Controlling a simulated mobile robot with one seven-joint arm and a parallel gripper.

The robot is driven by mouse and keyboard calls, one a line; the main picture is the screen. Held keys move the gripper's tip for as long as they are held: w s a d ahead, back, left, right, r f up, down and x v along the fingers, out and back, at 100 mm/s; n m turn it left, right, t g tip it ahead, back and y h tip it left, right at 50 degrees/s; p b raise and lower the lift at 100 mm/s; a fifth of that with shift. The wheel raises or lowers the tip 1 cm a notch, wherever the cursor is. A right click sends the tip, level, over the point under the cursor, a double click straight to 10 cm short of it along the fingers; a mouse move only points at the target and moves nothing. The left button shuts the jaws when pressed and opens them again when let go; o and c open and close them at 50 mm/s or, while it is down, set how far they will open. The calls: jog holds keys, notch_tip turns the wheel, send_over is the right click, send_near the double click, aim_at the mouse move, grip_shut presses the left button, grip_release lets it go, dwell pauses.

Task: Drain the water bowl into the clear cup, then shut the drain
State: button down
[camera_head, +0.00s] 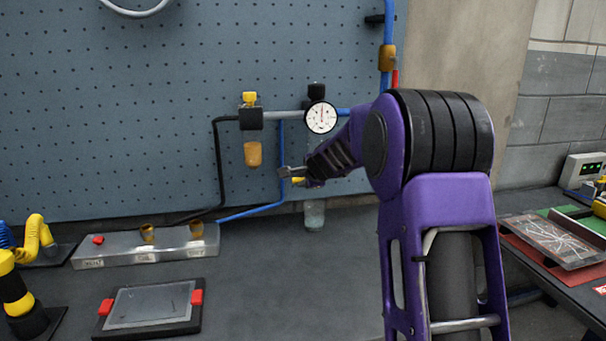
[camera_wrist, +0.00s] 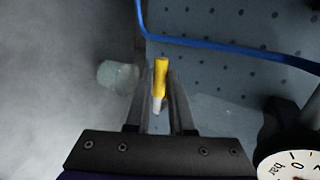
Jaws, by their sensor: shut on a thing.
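My gripper (camera_head: 290,174) is shut on a small yellow handle (camera_head: 298,180), which looks like the drain handle. In the wrist view the yellow handle (camera_wrist: 160,75) with its pale stem lies between the fingers of my gripper (camera_wrist: 160,85). The clear cup (camera_head: 314,215) stands upright on the bench by the board, below my gripper. The cup (camera_wrist: 118,75) also shows in the wrist view, left of the fingers. My arm hides the space under the gauge, so I cannot make out the water bowl or any water level.
A round gauge (camera_head: 321,117) sits just above my wrist. An amber bowl (camera_head: 252,154) hangs from the unit to its left. Blue hoses (camera_head: 281,150) run close by. The bench's middle is clear.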

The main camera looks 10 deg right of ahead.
dwell(0.6)
jog(key=c, duration=0.8)
grip_release()
jog(key=shift+f, duration=0.1)
jog(key=v, duration=1.7)
jog(key=shift+s+a+p, duration=0.15)
jog(key=shift+p, duration=0.2)
jog(key=shift+r, duration=0.2)
